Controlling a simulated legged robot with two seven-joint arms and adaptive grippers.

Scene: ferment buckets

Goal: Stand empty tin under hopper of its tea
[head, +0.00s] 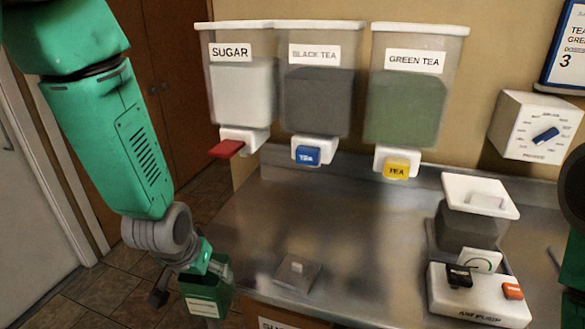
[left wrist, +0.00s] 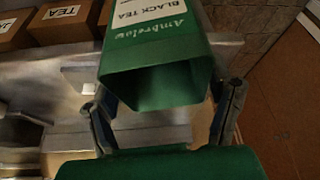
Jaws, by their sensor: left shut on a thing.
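My left gripper (head: 192,280) is shut on a green tin (head: 208,302) left of the steel counter's front edge. In the left wrist view the fingers (left wrist: 163,112) are on either side of the tin (left wrist: 155,58). Its label reads BLACK TEA, with handwriting below, and its open mouth shows a dark interior with no tea visible. Three hoppers hang on the wall: SUGAR (head: 243,92) with a red tab, BLACK TEA (head: 317,100) with a blue tab, GREEN TEA (head: 406,108) with a yellow tab. My right gripper is not in view.
The steel counter (head: 350,220) is bare below the hoppers. A small square plate with a knob (head: 298,272) lies near its front edge. At right stand a lidded container (head: 470,225) and a white button box (head: 480,300). A dial box (head: 535,128) is on the wall.

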